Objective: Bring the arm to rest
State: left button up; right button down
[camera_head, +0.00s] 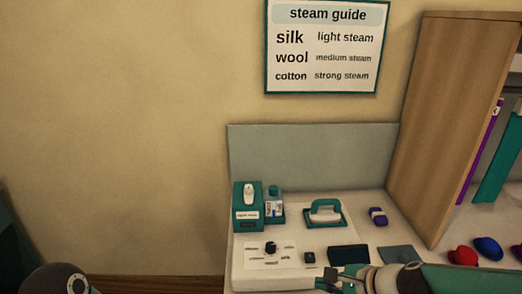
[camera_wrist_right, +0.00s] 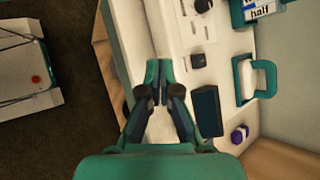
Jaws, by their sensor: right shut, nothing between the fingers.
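My right gripper (camera_head: 338,284) is low in the head view, over the front edge of the pale counter (camera_head: 282,279). In the right wrist view my right gripper (camera_wrist_right: 160,72) is shut, with its fingertips together and nothing between them. The counter (camera_wrist_right: 218,55) lies beyond the fingers there. Of my left arm, only a dark rounded part shows at the lower left of the head view; its gripper is out of view.
A steamer iron (camera_head: 326,209) sits on a teal stand. A teal box (camera_head: 247,218), a bottle (camera_head: 273,204), a black knob (camera_head: 271,247), a dark pad (camera_head: 348,256) and a purple block (camera_head: 377,215) are around it. A wooden partition (camera_head: 450,120) rises at right.

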jog(key=s+f+n+g, duration=0.2)
jog(key=s+f+n, duration=0.3)
jog(key=f, duration=0.5)
jog(key=s+a+f+n+g+h, duration=0.1)
jog(key=s+f+n+g, duration=0.1)
jog(key=s+f+n, duration=0.3)
jog(key=s+a+f+n+g+h, duration=0.1)
jog(key=s+f+n, duration=0.5)
jog(key=f, duration=0.8)
jog(key=s+g, duration=0.1)
jog(key=s, duration=0.2)
jog(key=shift+s+a+f, duration=0.15)
jog(key=shift+a+f, duration=0.05)
jog(key=shift+f, duration=0.15)
